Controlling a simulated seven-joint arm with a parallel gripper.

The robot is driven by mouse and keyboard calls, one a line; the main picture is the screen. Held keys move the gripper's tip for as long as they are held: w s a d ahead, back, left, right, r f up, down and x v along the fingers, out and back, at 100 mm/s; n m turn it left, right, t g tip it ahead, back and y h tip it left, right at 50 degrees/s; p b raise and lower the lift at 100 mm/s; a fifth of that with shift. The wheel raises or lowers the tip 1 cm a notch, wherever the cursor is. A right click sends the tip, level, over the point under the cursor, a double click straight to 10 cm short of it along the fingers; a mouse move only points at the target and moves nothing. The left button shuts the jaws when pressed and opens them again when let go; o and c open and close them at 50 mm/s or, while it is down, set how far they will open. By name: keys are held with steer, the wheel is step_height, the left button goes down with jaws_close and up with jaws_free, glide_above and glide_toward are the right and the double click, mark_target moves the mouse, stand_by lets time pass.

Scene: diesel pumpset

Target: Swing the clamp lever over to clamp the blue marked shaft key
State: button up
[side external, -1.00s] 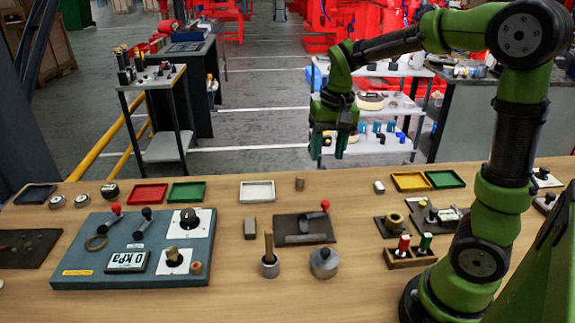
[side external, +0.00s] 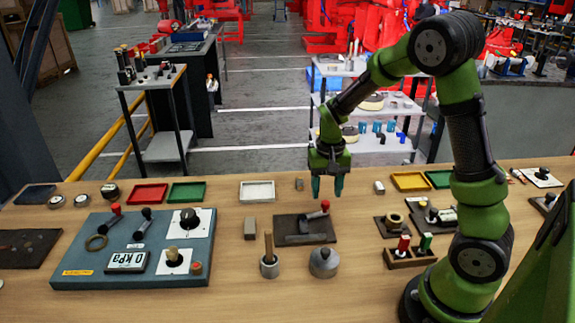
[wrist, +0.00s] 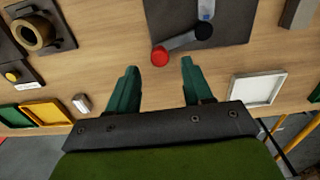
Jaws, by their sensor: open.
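The clamp lever (side external: 315,215) sits on a dark plate (side external: 284,222) in the middle of the bench and ends in a red knob (side external: 325,204). In the wrist view the grey lever (wrist: 180,42) runs from a black pivot to the red knob (wrist: 159,56). The shaft key shows a blue mark (wrist: 206,14) near the top edge, beyond the pivot; the rest of it is cut off. My gripper (side external: 327,192) is open and empty, above and behind the plate. In the wrist view its green fingertips (wrist: 159,68) point down on either side of the knob's line, apart from it.
A white tray (side external: 257,199) lies left of my gripper. A grey block (side external: 250,228) stands left of the plate, and a round weight (side external: 323,263) and a wooden-handled tool (side external: 269,255) stand in front. A blue-grey panel (side external: 75,255) fills the left side.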

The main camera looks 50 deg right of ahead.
mark_target(325, 202)
steer(key=shift+f, duration=1.5)
jaws_close()
